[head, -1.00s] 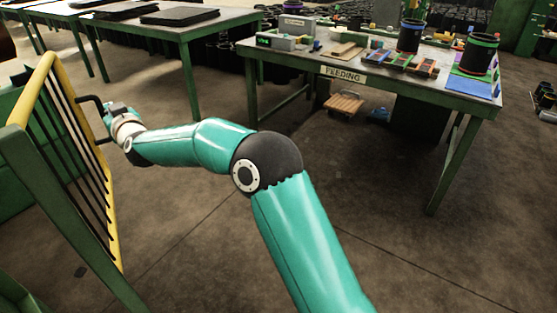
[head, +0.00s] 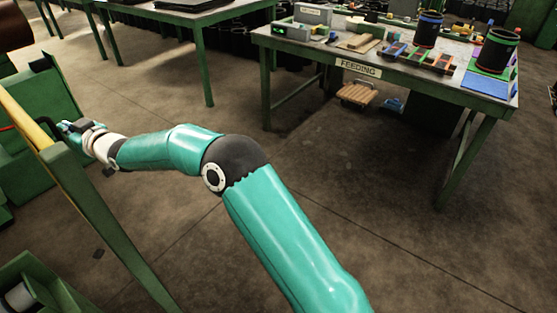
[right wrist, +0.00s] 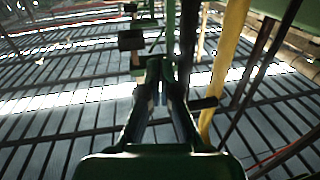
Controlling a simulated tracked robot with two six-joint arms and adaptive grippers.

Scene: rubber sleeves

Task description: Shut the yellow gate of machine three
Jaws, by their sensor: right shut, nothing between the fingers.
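The yellow gate (head: 24,119) shows at the left edge of the head view, almost edge-on beside a slanted green frame post (head: 105,225); most of it is hidden or out of frame. In the right wrist view a yellow bar of it (right wrist: 228,65) rises just right of the fingers, with dark bars alongside. My right gripper (head: 66,127) is shut and empty, close to the gate's yellow edge in the head view. In the right wrist view its fingers (right wrist: 163,88) are together, near a short dark bar; I cannot tell if they touch it. My left gripper is not in view.
A table marked FEEDING (head: 358,68) stands at the back right with sleeves and small parts on it. Another green-legged table (head: 205,18) is at the back. A green bin (head: 40,285) is at the lower left.

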